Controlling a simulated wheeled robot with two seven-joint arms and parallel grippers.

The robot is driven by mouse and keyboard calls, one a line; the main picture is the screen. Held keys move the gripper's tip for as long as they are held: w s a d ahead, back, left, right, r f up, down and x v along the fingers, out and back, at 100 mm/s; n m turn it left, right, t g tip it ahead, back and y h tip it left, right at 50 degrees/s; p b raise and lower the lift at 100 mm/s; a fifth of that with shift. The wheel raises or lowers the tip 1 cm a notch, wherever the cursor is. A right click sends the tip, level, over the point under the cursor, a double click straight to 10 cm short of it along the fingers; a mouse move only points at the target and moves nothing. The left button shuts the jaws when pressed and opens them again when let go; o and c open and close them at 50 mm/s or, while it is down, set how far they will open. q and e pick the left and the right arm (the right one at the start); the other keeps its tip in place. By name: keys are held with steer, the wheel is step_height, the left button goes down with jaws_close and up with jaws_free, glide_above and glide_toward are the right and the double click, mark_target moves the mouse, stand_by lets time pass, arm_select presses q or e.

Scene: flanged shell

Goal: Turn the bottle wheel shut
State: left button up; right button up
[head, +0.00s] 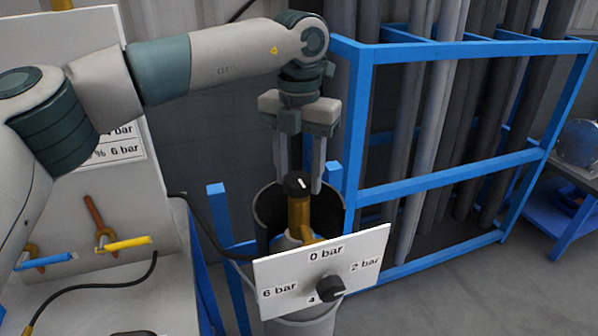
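The bottle wheel, a black knob with a white mark (297,185), sits on top of a brass valve (300,215) over a grey bottle. My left gripper (300,186) points straight down from above. Its two fingers are spread, one at each side of the wheel, and a gap seems to show at both sides. I cannot tell whether either finger touches it. A white dial plate (285,270) marked 0, 2, 4 and 6 bar stands in front of the valve, with a black knob (330,288). My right gripper is not in view.
A blue rack (362,120) with grey pipes stands close to the right of my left gripper. At the left is a white panel (165,225) with yellow and blue-handled valves. A dark hose (205,225) runs behind the bottle. Open floor (460,290) lies at the lower right.

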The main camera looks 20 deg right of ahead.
arm_select(q)
steer(key=shift+c, duration=1.3)
